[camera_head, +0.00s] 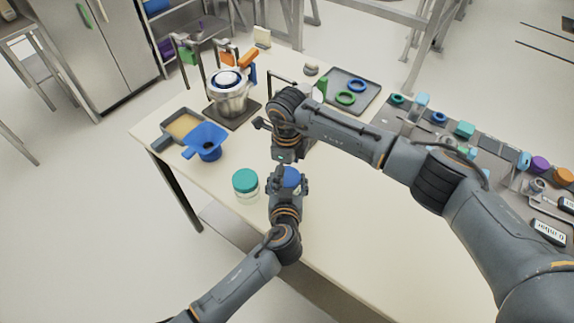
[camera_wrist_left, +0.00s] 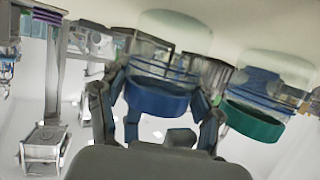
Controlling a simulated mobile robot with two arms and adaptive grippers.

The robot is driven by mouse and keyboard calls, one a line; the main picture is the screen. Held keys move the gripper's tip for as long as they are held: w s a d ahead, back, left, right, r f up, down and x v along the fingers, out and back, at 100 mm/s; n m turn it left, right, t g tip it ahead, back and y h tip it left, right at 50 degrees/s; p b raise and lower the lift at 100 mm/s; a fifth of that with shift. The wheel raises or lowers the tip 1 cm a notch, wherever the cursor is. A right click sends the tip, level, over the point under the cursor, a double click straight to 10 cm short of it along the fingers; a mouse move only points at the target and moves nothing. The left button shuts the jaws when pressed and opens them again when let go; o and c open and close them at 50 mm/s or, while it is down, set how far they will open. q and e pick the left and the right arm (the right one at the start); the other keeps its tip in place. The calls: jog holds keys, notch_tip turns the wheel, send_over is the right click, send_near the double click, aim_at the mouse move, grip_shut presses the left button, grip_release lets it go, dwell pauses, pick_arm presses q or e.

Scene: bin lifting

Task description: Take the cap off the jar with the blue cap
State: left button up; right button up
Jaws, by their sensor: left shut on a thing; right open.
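The jar with the blue cap (camera_head: 291,176) stands near the table's front edge; only its cap shows clearly in the head view. In the left wrist view, which is upside down, its blue cap (camera_wrist_left: 157,98) and clear glass (camera_wrist_left: 172,45) show, with the cap on the jar. My left gripper (camera_head: 288,183) is shut on this jar, its fingers on both sides near the cap; I cannot tell exactly where they touch. My right gripper (camera_head: 286,158) is open and empty, pointing down just behind and above the cap.
A jar with a teal cap (camera_head: 245,181) stands close to the left; it also shows in the left wrist view (camera_wrist_left: 252,122). A blue funnel (camera_head: 206,142), a tray (camera_head: 183,127) and a metal pot (camera_head: 229,101) are further left. The table's right front (camera_head: 365,215) is clear.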

aim_at(287, 176)
pick_arm(q)
jog(key=shift+f, duration=0.1)
pick_arm(e)
jog(key=c, duration=1.4)
jog(key=shift+r, duration=0.2)
jog(key=shift+r, duration=0.9)
jog(key=shift+r, duration=2.05)
pick_arm(q)
jog(key=o, duration=1.8)
jog(key=shift+c, duration=0.2)
jog(key=shift+s, duration=0.15)
